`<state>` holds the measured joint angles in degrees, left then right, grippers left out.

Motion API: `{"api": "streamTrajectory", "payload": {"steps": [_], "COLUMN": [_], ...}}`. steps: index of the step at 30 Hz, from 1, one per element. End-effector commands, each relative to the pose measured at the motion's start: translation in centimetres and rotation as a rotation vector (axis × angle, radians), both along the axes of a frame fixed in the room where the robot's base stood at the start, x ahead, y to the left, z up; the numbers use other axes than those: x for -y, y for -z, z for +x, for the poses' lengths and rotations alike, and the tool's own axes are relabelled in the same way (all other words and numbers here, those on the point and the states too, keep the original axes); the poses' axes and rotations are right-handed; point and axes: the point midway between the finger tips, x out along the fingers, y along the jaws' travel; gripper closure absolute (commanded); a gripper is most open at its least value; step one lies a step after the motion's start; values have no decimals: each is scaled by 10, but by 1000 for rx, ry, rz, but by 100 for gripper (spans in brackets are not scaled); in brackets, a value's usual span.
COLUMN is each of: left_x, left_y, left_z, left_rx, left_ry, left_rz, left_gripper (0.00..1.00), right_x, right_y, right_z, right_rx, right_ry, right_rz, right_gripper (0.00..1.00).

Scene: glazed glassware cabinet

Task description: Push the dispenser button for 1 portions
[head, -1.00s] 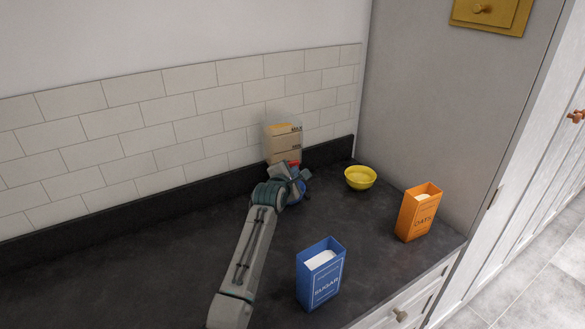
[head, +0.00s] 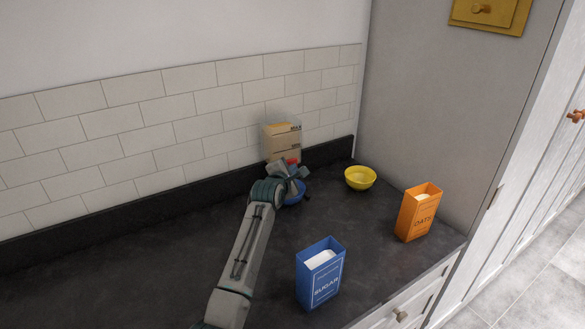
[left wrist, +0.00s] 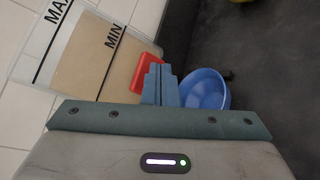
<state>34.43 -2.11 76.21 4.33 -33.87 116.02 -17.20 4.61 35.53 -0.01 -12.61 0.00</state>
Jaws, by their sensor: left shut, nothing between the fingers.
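The dispenser (head: 281,142) stands against the tiled wall at the back of the counter. It is a clear box with tan contents and MAX and MIN marks, seen also in the left wrist view (left wrist: 82,58). Its red button (left wrist: 146,70) shows low at its front, and as a small red patch in the head view (head: 293,160). My left gripper (left wrist: 160,80) is shut and empty, its fingertips right by the red button. I cannot tell whether they touch it. A blue bowl (left wrist: 204,89) sits beside the fingers, partly hidden by my gripper in the head view (head: 294,193).
A yellow bowl (head: 360,178) stands right of the dispenser. An orange oats box (head: 418,213) and a blue sugar box (head: 320,274) stand nearer the counter's front edge. The dark counter (head: 120,265) is clear on the left.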

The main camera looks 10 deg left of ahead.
Motion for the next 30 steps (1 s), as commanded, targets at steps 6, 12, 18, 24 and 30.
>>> {"api": "streamTrajectory", "payload": {"steps": [6,12,18,24,30], "left_x": [-3,-5,-6,-8,-8], "left_y": [1,2,2,2,3], "left_z": [2,4,5,7,7], "left_rx": [-2,-2,-4,-4,-5], "left_ry": [-1,-2,-2,-2,-2], "left_rz": [1,2,3,3,3], "left_gripper": [100,100,100,100,100], "right_x": [1,1,1,1,0], "right_y": [1,2,3,3,3], "right_z": [0,0,0,0,0], "right_rx": [0,0,0,0,0], "right_ry": [-1,-1,0,0,0], "right_rz": [-1,-1,-1,-1,0], "right_gripper": [64,64,64,64,64]}}
